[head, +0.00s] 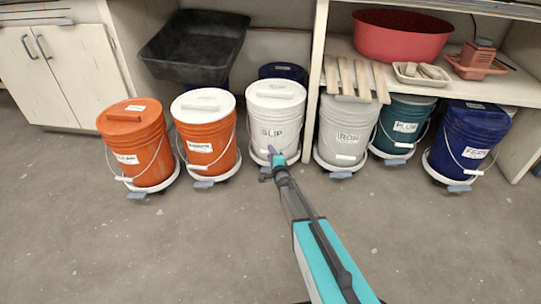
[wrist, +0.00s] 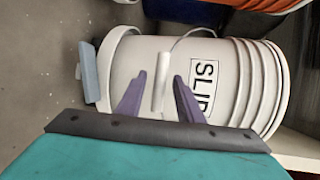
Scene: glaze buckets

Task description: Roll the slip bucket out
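The slip bucket (head: 262,113) is white, with a lid and a SLIP label, and stands upright on a round white dolly under the bench. In the wrist view the bucket (wrist: 225,62) lies sideways, with its white handle grip (wrist: 163,80) hanging at its front on a wire bail. My gripper (head: 271,153) is in front of the bucket's lower half. In the wrist view its purple fingers (wrist: 160,97) are apart, one on each side of the handle grip, with gaps showing. A grey-blue tab (wrist: 90,72) sits at the dolly's edge. Contact with the bucket cannot be told.
Two orange buckets (head: 137,147) (head: 206,137) stand left of it. The grey IRON bucket (head: 343,130) stands right, past a bench post (head: 315,85). PLUM (head: 403,125) and a blue bucket (head: 466,143) stand farther right. A dark blue bucket (head: 281,71) is behind. The front floor (head: 160,250) is clear.

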